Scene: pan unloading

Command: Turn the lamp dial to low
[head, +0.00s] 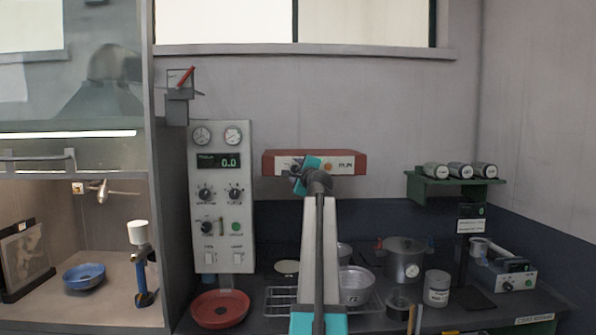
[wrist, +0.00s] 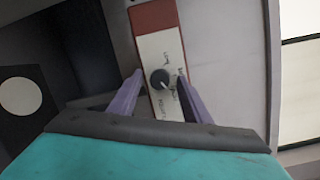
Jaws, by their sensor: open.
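A red box with a white front panel (wrist: 160,47) is on the back wall; it also shows in the head view (head: 350,158). A round black dial (wrist: 159,79) sits on this panel, with small printed labels that I cannot read for certain. A light pointer mark on the dial points towards the lower right in the wrist view. My gripper (wrist: 159,76) is open, with one purple finger on each side of the dial. I cannot tell whether the fingers touch it. In the head view, my gripper (head: 300,174) covers the panel's left part.
A white control panel (head: 221,260) with gauges, knobs and switches hangs left of the red box. Pots and a wire rack (head: 281,301) stand on the dark counter below. A green shelf (head: 455,184) with several cylinders is on the right. The wall between is clear.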

